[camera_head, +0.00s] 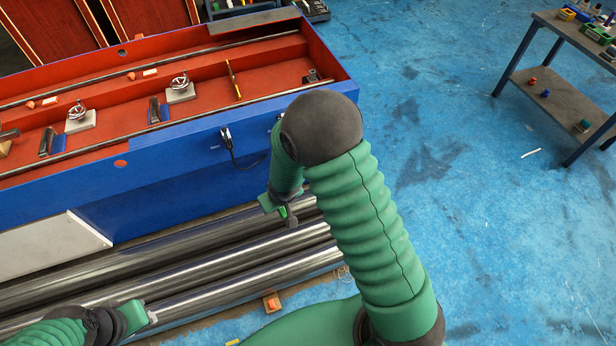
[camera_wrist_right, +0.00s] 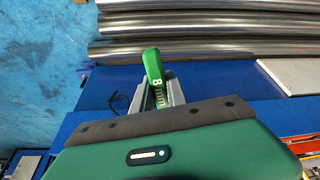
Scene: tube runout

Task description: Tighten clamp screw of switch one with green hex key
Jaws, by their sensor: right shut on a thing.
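My right gripper (camera_head: 287,214) hangs in front of the bench's blue side wall. In the wrist view it (camera_wrist_right: 160,97) is shut on a green hex key (camera_wrist_right: 152,64) whose handle shows an 8. The key's tip is hidden. A second fitting on the wall is mostly hidden behind my right arm. I cannot tell which is switch one, and no clamp screw can be made out. My left gripper (camera_head: 147,316) is low at the left, its jaws unclear.
The blue bench (camera_head: 160,190) has a red trough with handwheels (camera_head: 180,83) and a yellow rod (camera_head: 233,78). Several steel tubes (camera_head: 200,256) lie below its front. A dark cart (camera_head: 556,105) stands at the far right. The blue floor between is mostly clear.

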